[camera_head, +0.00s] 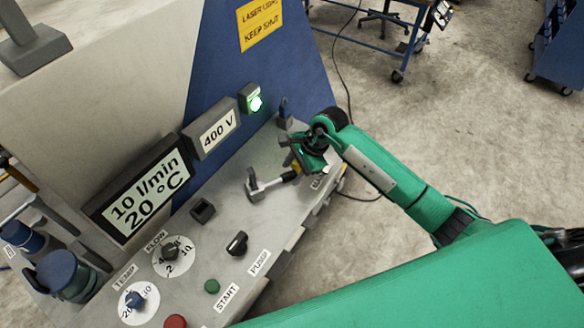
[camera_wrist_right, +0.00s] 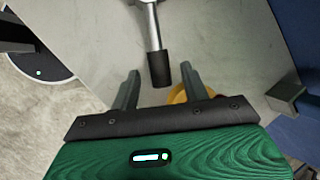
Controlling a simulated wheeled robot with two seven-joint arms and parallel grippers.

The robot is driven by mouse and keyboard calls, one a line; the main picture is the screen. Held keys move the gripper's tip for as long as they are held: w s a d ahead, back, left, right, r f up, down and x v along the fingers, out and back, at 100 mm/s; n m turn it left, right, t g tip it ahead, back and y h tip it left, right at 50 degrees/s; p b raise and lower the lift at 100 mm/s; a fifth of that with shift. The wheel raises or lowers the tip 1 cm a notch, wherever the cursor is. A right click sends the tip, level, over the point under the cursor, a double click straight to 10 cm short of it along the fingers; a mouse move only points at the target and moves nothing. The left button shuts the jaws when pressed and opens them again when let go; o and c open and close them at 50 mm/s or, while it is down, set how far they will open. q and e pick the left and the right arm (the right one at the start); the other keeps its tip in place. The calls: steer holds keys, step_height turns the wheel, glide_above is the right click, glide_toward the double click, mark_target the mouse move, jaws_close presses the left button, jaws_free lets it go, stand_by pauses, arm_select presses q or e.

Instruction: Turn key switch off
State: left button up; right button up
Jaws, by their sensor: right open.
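My right gripper (camera_head: 297,160) is over the far end of the grey control panel (camera_head: 222,272), beside a partly covered label. In the right wrist view its fingers (camera_wrist_right: 160,70) are open, on either side of the black end of a metal lever (camera_wrist_right: 158,68) and apart from it. This lever (camera_head: 265,186) also shows in the head view. A yellow round part (camera_wrist_right: 180,97) is partly hidden behind the right finger. No part is clearly labelled as the key switch. A black knob (camera_head: 237,243) sits near the PUMP label. My left gripper is not in view.
The panel carries TEMP (camera_head: 135,299) and FLOW (camera_head: 172,254) dials, a green START button (camera_head: 212,286) and a red button (camera_head: 175,322). A small upright blue-grey part (camera_head: 285,112) stands beyond my gripper. A green lamp (camera_head: 255,103) glows on the wall beside the 400 V display (camera_head: 217,132).

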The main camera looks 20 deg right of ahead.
steer(key=shift+a+f, duration=0.25)
steer(key=shift+f, duration=0.35)
jaws_close()
steer(key=shift+w, duration=0.1)
